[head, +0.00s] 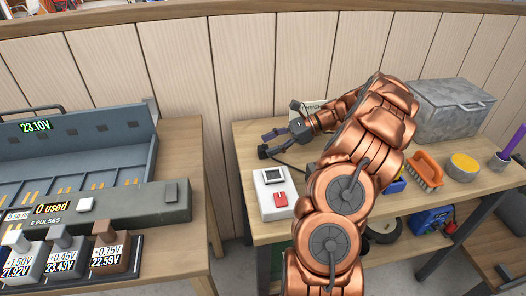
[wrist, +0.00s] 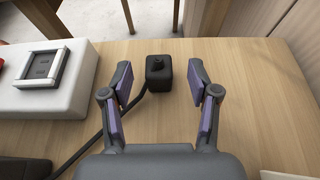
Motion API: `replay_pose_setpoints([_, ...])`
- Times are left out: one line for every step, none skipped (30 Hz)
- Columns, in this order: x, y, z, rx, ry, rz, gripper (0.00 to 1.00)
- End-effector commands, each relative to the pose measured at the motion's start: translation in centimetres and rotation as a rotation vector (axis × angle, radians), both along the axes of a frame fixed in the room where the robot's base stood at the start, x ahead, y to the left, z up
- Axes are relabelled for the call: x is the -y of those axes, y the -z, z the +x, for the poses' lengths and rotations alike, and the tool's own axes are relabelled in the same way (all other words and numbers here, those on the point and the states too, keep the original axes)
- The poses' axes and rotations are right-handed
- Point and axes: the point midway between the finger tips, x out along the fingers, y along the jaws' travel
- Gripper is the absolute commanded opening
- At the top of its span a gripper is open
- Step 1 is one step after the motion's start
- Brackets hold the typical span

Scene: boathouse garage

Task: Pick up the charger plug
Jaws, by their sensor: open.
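The charger plug (wrist: 159,76) is a small black block with a short stub on top. It stands on the wooden bench between and just beyond my open fingertips in the wrist view, with no contact visible. Its dark cable runs back to the left under my gripper. My gripper (wrist: 160,88) has two purple-padded fingers, spread apart and empty. In the head view my gripper (head: 270,143) reaches over the bench's back left part, and a small dark shape by its fingertips looks like the plug (head: 263,152). My copper arm hides much of the bench.
A white box (head: 274,193) with a red switch stands close to the plug; its white body also shows in the wrist view (wrist: 70,95). A grey metal case (head: 447,108), an orange brush (head: 425,170) and a yellow tin (head: 463,166) stand right of my arm. The wooden wall is behind.

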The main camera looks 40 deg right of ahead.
Motion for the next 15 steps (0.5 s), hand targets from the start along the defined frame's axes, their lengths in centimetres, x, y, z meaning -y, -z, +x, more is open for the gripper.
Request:
replay_pose_setpoints([-0.5, 0.0, 0.2, 0.0, -0.002, 0.001, 0.6])
replay_pose_setpoints([-0.8, 0.0, 0.3, 0.0, -0.002, 0.001, 0.6])
replay_pose_setpoints([-1.3, 0.2, 0.5, 0.0, -0.001, 0.0, 0.6])
replay_pose_setpoints([-1.6, 0.3, 0.6, -0.001, -0.002, -0.001, 0.6])
replay_pose_setpoints([-2.0, 0.4, 0.8, -0.002, -0.002, 0.001, 0.6])
replay_pose_setpoints([-2.6, 0.7, 1.0, -0.002, -0.004, 0.002, 0.6])
replay_pose_setpoints([-2.9, 0.9, 1.2, -0.002, -0.004, 0.003, 0.6])
replay_pose_setpoints([-3.2, 1.0, 1.3, -0.001, -0.005, 0.002, 0.6])
replay_pose_setpoints([-3.4, 1.2, 1.5, -0.001, -0.003, 0.0, 0.6])
replay_pose_setpoints([-3.5, 1.2, 1.6, 0.0, -0.001, -0.001, 0.6])
replay_pose_setpoints([-3.6, 1.3, 1.6, 0.0, 0.0, -0.002, 0.6])
replay_pose_setpoints([-3.6, 1.4, 1.7, 0.0, 0.0, -0.002, 0.6])
replay_pose_setpoints([-3.6, 1.4, 1.7, 0.0, 0.001, -0.003, 0.6])
replay_pose_setpoints([-3.6, 1.4, 1.7, 0.0, 0.001, -0.003, 0.6])
replay_pose_setpoints([-3.6, 1.4, 1.7, 0.0, 0.001, -0.003, 0.6])
